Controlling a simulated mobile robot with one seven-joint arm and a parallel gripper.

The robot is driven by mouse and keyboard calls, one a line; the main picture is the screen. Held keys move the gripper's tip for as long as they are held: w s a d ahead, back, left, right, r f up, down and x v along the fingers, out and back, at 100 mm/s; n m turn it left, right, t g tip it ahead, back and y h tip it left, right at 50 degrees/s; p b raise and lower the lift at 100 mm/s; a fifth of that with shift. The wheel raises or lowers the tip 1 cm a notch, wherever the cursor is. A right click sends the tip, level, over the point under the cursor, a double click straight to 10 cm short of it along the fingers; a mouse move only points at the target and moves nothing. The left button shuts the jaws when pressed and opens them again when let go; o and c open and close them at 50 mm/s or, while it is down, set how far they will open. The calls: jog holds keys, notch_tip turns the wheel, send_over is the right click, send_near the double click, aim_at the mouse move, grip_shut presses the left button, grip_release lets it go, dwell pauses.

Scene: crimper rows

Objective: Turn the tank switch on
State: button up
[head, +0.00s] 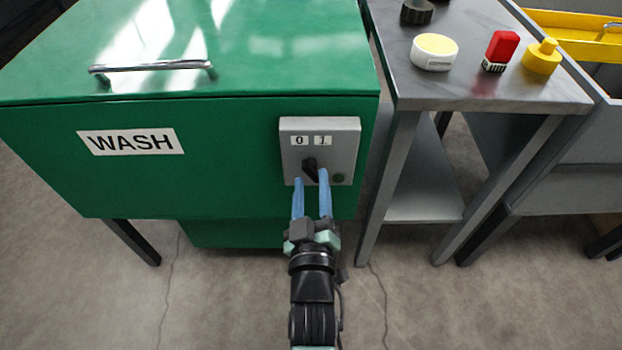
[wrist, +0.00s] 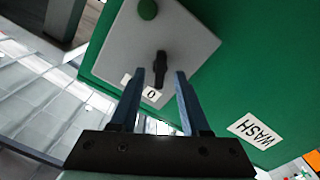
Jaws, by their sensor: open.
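The tank switch is a black rotary knob (head: 310,167) on a grey plate (head: 346,135) at the right of the green tank's front. Labels "0" and "1" sit above it in the head view. The knob (wrist: 160,66) looks nearly upright, its end towards the "0" label (wrist: 151,94) in the wrist view. My gripper (head: 311,178) is open, with blue fingers pointing at the plate. In the wrist view the knob appears between the fingertips of my gripper (wrist: 160,74), with gaps on both sides. I cannot tell whether the tips reach around it.
The green tank (head: 230,140) has a "WASH" label (head: 131,141) and a lid handle (head: 152,67). A round green part (head: 338,178) sits low on the plate. A metal table (head: 470,90) at right holds a white-and-yellow round item (head: 435,51), a red item (head: 501,48) and a yellow item (head: 542,57).

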jog(key=shift+w, duration=1.1)
grip_shut()
